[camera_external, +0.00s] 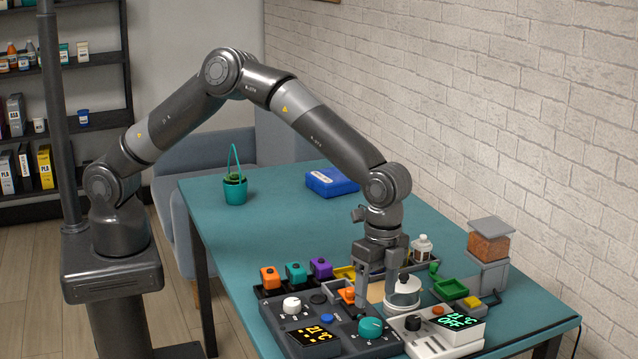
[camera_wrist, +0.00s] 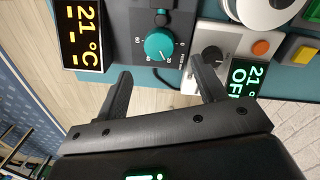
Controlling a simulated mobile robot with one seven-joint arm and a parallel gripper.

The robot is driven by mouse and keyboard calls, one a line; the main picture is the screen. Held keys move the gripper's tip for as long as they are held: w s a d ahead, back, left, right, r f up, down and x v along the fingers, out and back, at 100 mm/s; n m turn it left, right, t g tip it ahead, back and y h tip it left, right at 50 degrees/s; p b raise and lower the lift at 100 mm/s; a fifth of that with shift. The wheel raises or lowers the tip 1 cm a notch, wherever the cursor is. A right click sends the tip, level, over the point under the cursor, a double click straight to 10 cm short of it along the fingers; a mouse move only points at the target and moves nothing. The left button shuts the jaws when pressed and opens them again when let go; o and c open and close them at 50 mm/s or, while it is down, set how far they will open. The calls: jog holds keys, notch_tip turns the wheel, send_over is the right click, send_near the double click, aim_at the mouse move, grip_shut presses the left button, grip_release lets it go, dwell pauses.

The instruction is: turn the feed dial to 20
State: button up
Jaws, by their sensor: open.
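A teal round dial (camera_external: 370,326) sits on the dark control box (camera_external: 345,346) at the front of the table. In the wrist view the teal dial (camera_wrist: 159,45) has a printed number scale around it, with 0 at its right and 20 at its lower right. A pale mark shows on its face, but I cannot tell its exact reading. My gripper (camera_external: 376,303) is open and empty, pointing down, close to the dial. In the wrist view the fingers (camera_wrist: 160,78) are apart, either side of the dial's line, not touching it.
The box's orange display (camera_wrist: 82,35) reads 21 °C. A white unit (camera_external: 438,335) with a black knob (camera_wrist: 213,55), orange button and green display stands close on the right. A white knob (camera_external: 291,304) and several coloured blocks are nearby. The table's back left is mostly clear.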

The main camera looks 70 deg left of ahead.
notch_tip(320, 180, up, 4)
jog(key=shift+w+a+f, duration=0.1)
jog(key=shift+f, duration=0.05)
dwell(0.6)
